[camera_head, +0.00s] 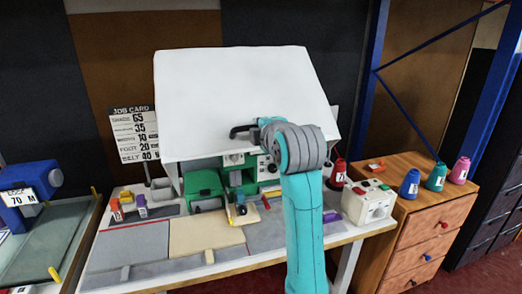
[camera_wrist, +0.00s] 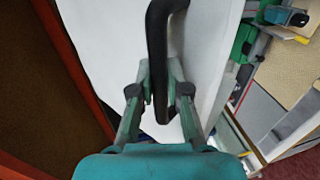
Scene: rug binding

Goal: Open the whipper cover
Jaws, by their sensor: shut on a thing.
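The whipper cover (camera_head: 235,85) is a large white panel, raised and tilted above the green machine (camera_head: 205,187) on the table. Its black bar handle (camera_head: 240,130) sticks out near the lower middle of the panel. In the wrist view the handle (camera_wrist: 158,35) runs between the fingers of my gripper (camera_wrist: 160,80), which is shut on it. The white cover (camera_wrist: 100,45) fills the space behind the fingers. In the head view my wrist hides most of the gripper and part of the cover's lower right.
A job card (camera_head: 135,133) stands left of the cover. A white control box (camera_head: 367,203) sits on the table's right end. A wooden drawer cabinet (camera_head: 425,225) with several thread cones stands to the right, beside blue rack posts (camera_head: 368,85).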

